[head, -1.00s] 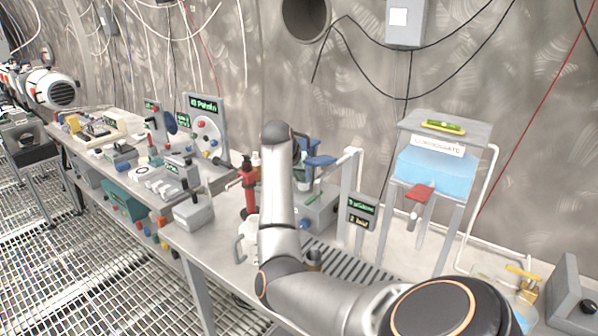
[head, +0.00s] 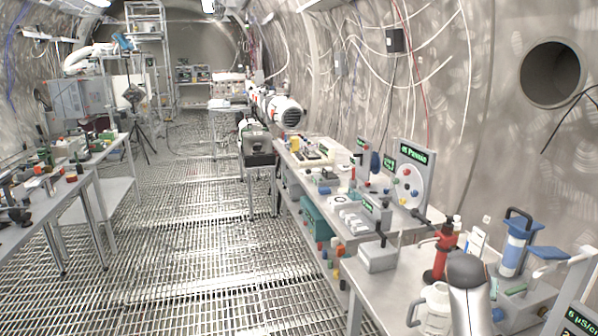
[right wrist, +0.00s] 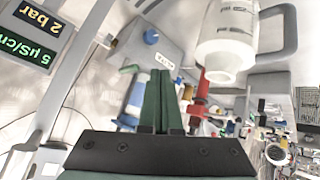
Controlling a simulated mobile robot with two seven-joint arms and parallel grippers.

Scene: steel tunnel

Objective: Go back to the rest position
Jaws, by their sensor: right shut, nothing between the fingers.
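My right gripper (right wrist: 160,100) shows in the right wrist view as two dark green fingers pressed together, with nothing between them. In the head view a grey link of my right arm stands at the lower right, over the near end of the right-hand bench, and its fingers are hidden. In the right wrist view a white jug (right wrist: 228,40) is above and right of the fingertips, a red device (right wrist: 200,97) is right of them, and a blue and white cylinder (right wrist: 135,95) is left of them. I cannot tell any contact. My left gripper is not in view.
The right bench (head: 385,285) holds the white jug (head: 434,306), red device (head: 441,258), blue-handled cylinder (head: 514,248), a grey box (head: 377,257) and display panels. Another table (head: 75,190) stands at the left. The grated floor (head: 180,240) between them is clear.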

